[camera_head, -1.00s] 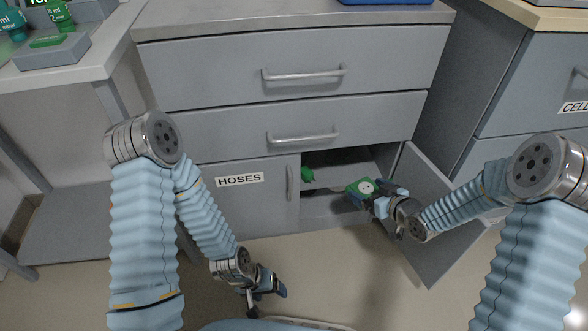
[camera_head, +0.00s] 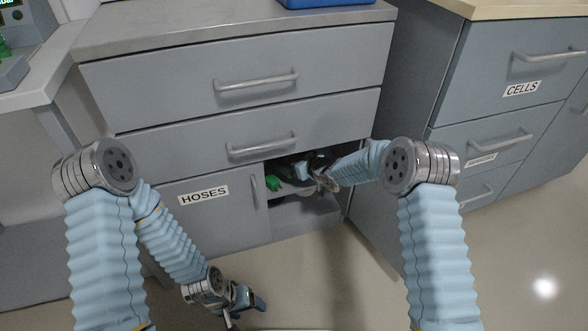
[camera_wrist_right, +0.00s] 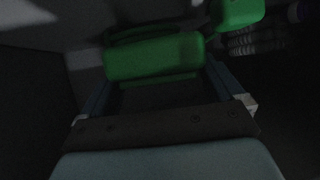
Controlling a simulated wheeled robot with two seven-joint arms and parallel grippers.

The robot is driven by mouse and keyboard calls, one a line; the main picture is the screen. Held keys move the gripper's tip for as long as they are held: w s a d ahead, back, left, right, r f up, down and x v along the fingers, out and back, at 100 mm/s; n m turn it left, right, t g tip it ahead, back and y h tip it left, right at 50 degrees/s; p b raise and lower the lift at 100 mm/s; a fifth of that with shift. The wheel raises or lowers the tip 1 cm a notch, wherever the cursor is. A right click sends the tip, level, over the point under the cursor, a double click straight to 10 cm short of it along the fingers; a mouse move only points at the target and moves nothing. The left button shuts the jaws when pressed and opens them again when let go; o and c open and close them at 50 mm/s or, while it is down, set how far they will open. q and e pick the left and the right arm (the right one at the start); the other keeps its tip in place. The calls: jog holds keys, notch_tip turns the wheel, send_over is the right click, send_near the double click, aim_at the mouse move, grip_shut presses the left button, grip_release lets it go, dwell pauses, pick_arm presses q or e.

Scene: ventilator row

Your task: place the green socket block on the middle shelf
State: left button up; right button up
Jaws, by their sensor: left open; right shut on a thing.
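The green socket block (camera_wrist_right: 153,60) is between the fingers of my right gripper (camera_wrist_right: 160,80) in the right wrist view, which is dark. My right gripper is shut on it. I cannot tell whether the block touches the middle shelf (camera_head: 290,190). My left gripper (camera_head: 250,304) is open and empty, low in front of the closed HOSES door.
Floor in front is clear.

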jog(key=shift+f, duration=1.65)
jog(key=shift+f+b, duration=0.1)
jog(key=shift+b, duration=0.2)
